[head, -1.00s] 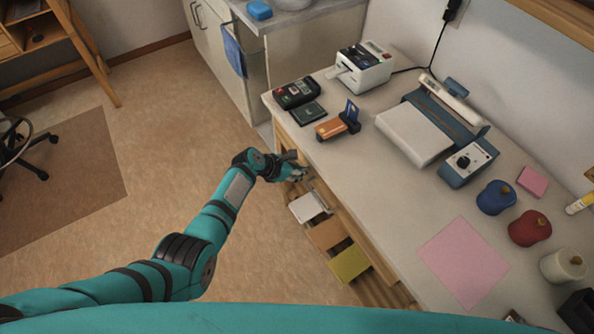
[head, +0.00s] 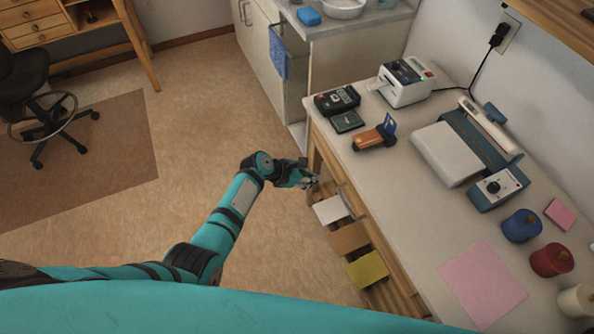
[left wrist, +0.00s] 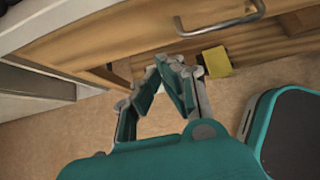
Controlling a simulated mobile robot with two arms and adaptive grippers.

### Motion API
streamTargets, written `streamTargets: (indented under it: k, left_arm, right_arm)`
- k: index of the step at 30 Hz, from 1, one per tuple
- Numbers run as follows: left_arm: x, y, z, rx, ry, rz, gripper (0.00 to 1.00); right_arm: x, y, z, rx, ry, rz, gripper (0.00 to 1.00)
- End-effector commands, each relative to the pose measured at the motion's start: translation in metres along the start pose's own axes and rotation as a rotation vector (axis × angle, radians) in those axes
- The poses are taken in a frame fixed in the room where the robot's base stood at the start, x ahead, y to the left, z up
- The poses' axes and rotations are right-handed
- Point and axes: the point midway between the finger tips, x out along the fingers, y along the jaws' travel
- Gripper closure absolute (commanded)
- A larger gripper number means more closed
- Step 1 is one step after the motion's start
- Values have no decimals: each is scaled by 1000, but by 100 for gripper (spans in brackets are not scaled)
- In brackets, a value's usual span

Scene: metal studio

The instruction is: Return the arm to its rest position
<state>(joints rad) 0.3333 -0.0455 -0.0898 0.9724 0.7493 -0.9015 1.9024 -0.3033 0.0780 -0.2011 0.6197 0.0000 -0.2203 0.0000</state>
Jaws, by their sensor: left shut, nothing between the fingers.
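My left arm (head: 232,208) reaches out from the lower left of the head view, over the floor. Its left gripper (head: 311,181) is shut and empty, at the front of the counter near its far left end. In the left wrist view the left gripper's fingers (left wrist: 167,66) come together just below a wooden drawer front with a metal handle (left wrist: 228,22). I cannot tell from the views whether the fingertips touch the wood. My right gripper is in neither view.
The counter (head: 400,215) holds a label printer (head: 404,80), a card terminal (head: 337,100), a blue-grey device (head: 470,140), a pink sheet (head: 482,283) and spools (head: 521,225). White, brown and yellow pieces (head: 368,270) show along its front.

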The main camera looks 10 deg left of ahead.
Motion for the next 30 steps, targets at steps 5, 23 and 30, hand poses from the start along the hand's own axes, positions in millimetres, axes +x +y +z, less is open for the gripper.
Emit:
streamTargets:
  k: [5, 23, 30]
  left_arm:
    - [-32, -1, 0, 1, 1, 0, 100]
    - [-44, -10, -33, 83, 56, 4, 100]
    - [-21, -68, -185, 597, 317, -41, 100]
  right_arm:
    - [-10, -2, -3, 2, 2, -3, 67]
    - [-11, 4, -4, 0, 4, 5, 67]
    - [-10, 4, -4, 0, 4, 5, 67]
